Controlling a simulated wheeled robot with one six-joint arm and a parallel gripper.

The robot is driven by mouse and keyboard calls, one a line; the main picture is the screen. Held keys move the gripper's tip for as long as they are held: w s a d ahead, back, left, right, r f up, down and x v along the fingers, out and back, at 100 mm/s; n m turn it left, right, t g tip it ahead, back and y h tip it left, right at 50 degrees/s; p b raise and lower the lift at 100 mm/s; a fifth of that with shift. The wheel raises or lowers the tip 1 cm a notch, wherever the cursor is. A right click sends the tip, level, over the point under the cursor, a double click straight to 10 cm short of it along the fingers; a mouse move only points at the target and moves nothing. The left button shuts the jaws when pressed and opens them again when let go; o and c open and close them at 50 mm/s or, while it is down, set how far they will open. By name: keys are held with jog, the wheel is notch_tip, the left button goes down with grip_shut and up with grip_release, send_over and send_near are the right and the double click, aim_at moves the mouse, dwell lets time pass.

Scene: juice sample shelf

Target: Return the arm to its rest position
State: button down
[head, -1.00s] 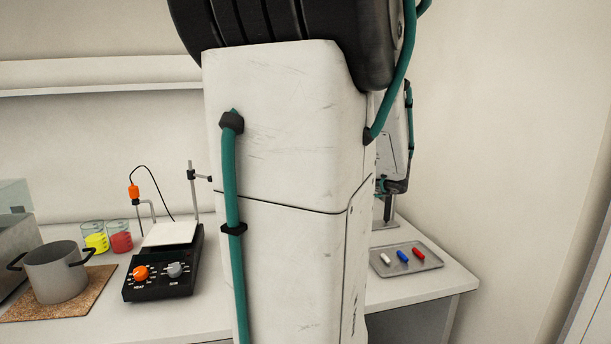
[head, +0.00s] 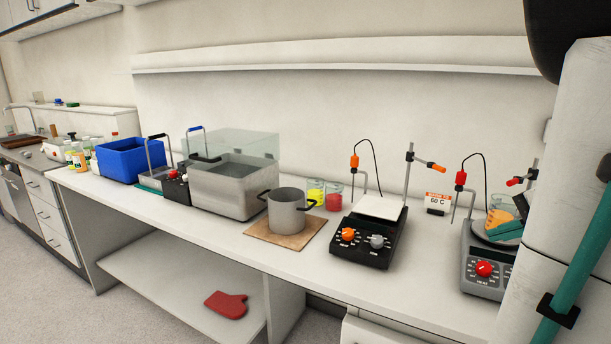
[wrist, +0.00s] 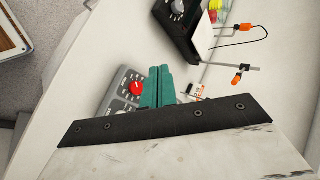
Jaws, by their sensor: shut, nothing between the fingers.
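My gripper (wrist: 157,88) shows in the wrist view as two teal fingers pressed together, with nothing between them. In the head view the teal fingers (head: 505,229) show at the right, in front of a beaker with orange contents (head: 502,207) at the grey hot plate with a red knob (head: 484,269). I cannot tell whether they touch anything. My arm fills the right edge of the head view and hides part of that hot plate.
A red mitt (head: 226,305) lies on the lower shelf. The front of the counter is mostly clear.

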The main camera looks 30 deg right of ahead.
jog(key=s+a+f+n+g+h, duration=0.1)
jog(key=a+n+g, duration=0.7)
jog(key=a+n, duration=0.9)
jog(key=a+f, duration=0.1)
jog(key=a, duration=1.1)
jog(key=shift+s, duration=0.3)
